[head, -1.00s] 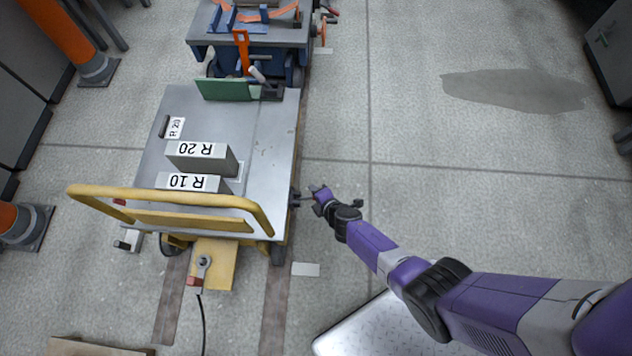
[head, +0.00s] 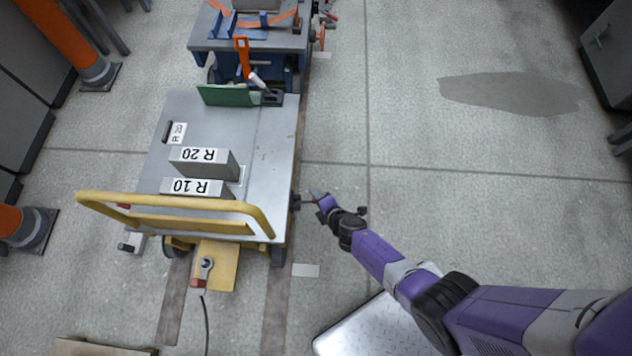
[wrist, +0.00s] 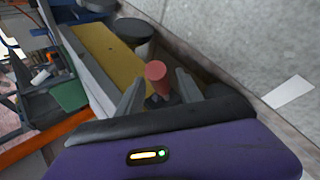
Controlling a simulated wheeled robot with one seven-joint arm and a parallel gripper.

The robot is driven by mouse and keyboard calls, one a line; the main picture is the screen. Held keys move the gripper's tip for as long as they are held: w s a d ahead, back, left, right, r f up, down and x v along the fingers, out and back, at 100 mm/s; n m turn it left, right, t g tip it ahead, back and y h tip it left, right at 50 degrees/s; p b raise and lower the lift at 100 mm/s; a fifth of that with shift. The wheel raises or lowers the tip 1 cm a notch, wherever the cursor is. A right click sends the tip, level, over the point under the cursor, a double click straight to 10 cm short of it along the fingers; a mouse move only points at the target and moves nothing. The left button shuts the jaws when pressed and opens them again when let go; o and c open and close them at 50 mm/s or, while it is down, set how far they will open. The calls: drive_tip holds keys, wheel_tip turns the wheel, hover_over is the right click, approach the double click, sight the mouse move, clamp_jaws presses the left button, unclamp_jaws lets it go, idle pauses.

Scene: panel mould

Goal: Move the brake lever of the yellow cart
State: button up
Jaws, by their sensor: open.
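The yellow cart (head: 268,160) stands left of my arm in the head view, with a grey top and a yellow push handle (head: 150,200). My gripper (head: 309,200) is at the cart's right side, close to a small dark fitting on its edge. In the wrist view a lever with a round red knob (wrist: 156,71) rises between the two open fingers of my gripper (wrist: 158,88). I cannot tell if either finger touches it. The lever's lower part is mostly hidden by the gripper body. I take it as the brake lever.
Grey blocks marked R 20 (head: 203,161) and R 10 (head: 190,187) lie on the cart top. A blue cart (head: 270,43) stands behind it. A yellow plate with a red-tipped lever (head: 203,270) is at the cart's front. Open floor (head: 450,160) lies to the right.

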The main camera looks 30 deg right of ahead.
drive_tip(key=p+v, duration=0.2)
drive_tip(key=v, duration=0.2)
drive_tip(key=shift+r, duration=0.1)
idle(0.7)
drive_tip(key=s+a+r+m+t+p, duration=0.1)
drive_tip(key=s+r+m+p, duration=0.1)
drive_tip(key=s+r+m, duration=0.55)
drive_tip(key=s+a+r+m+t+p, duration=0.25)
drive_tip(key=s+r, duration=0.65)
drive_tip(key=r, duration=0.5)
drive_tip(key=s+d+r+m+p, duration=0.1)
drive_tip(key=s+r+m, duration=0.1)
drive_tip(key=r, duration=0.9)
drive_tip(key=s+d+r+m+t+p, duration=0.1)
drive_tip(key=s+r+m, duration=0.2)
drive_tip(key=r, duration=0.8)
drive_tip(key=s+r+m+t+p, duration=0.1)
drive_tip(key=s+r+m, duration=0.1)
drive_tip(key=r, duration=0.9)
drive_tip(key=shift+s+d+r+m, duration=0.3)
drive_tip(key=shift+d+m, duration=0.1)
drive_tip(key=shift+m, duration=0.1)
